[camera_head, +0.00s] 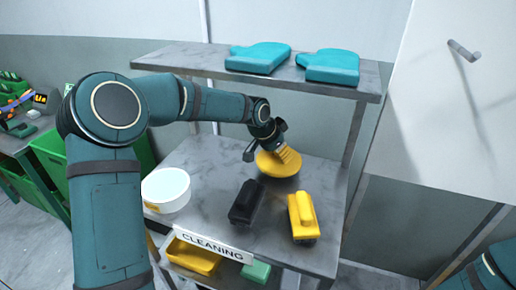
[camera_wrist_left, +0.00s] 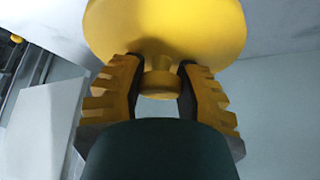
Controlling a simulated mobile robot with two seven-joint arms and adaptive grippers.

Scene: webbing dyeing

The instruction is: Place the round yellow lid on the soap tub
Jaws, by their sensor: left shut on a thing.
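The round yellow lid (camera_head: 272,166) is at the back right of the grey cleaning table in the head view. My left gripper (camera_head: 281,156) is above it, shut on its knob. In the left wrist view the lid (camera_wrist_left: 165,30) fills the top, and its knob (camera_wrist_left: 160,84) sits between the two yellow ridged fingers of the gripper (camera_wrist_left: 160,80). I cannot tell whether the lid touches the table. The soap tub (camera_head: 165,200), white and round, stands at the table's left edge, apart from the lid. My right gripper is out of view.
A black brush (camera_head: 246,203) and a yellow brush (camera_head: 302,218) lie at the table's front (camera_head: 205,225). A shelf (camera_head: 215,63) above holds two teal gloves (camera_head: 258,57) (camera_head: 330,66). A yellow bin (camera_head: 194,256) is below. Bare tabletop lies between tub and lid.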

